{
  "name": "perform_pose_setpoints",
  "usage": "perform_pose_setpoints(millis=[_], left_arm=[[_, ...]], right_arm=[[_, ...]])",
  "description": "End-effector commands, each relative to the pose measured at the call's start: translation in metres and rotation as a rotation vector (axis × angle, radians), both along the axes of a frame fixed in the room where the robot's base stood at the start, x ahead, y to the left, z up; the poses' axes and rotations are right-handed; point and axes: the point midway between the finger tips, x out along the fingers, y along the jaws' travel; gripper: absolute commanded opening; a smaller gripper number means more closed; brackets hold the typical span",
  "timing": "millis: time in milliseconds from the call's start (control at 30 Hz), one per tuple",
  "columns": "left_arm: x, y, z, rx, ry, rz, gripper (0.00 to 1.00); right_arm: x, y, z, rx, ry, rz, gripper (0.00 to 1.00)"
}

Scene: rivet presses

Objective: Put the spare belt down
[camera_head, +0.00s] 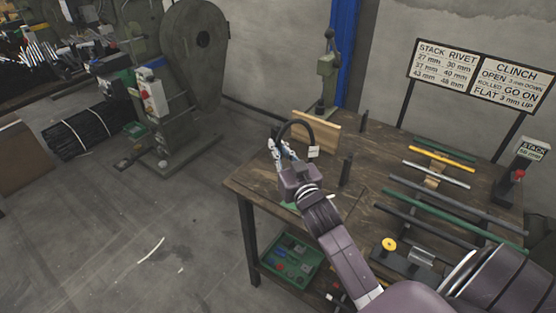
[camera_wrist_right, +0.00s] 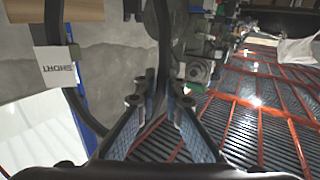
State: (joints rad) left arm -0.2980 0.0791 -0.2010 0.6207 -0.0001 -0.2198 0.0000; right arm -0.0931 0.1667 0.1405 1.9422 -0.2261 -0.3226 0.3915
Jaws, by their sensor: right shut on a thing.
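The spare belt (camera_head: 302,124) is a black loop with a white tag (camera_head: 313,152) hanging from it. My right gripper (camera_head: 278,146) is shut on the belt above the left back corner of the wooden workbench (camera_head: 262,187). In the right wrist view the belt (camera_wrist_right: 163,45) passes between the fingertips of my right gripper (camera_wrist_right: 160,103). Its tag (camera_wrist_right: 58,67) reads SHORT, upside down. The lower part of the loop is partly hidden behind the fingers. My left gripper is not in view.
Several rods (camera_head: 445,152) lie on the right side. A sign (camera_head: 480,75) stands behind. A green bin (camera_head: 291,259) is below. A large press (camera_head: 195,60) stands left.

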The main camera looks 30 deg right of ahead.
Motion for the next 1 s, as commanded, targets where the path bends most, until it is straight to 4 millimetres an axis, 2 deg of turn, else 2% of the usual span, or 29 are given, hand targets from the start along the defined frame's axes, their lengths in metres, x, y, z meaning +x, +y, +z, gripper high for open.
perform_pose_setpoints(millis=[300,700,733,867,1000], left_arm=[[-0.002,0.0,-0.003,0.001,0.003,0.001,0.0],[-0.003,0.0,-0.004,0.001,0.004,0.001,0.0],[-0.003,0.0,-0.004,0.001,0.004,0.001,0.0],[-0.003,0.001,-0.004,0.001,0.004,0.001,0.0],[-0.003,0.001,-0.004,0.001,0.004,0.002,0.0]], right_arm=[[0.0,0.0,-0.041,0.001,0.001,0.0,0.0],[0.0,0.0,-0.047,0.0,-0.001,0.001,0.0],[0.0,0.0,-0.048,0.0,0.0,0.001,0.1],[0.0,0.0,-0.047,0.0,0.0,0.001,0.24],[0.0,0.0,-0.046,0.0,0.0,0.001,0.26]])
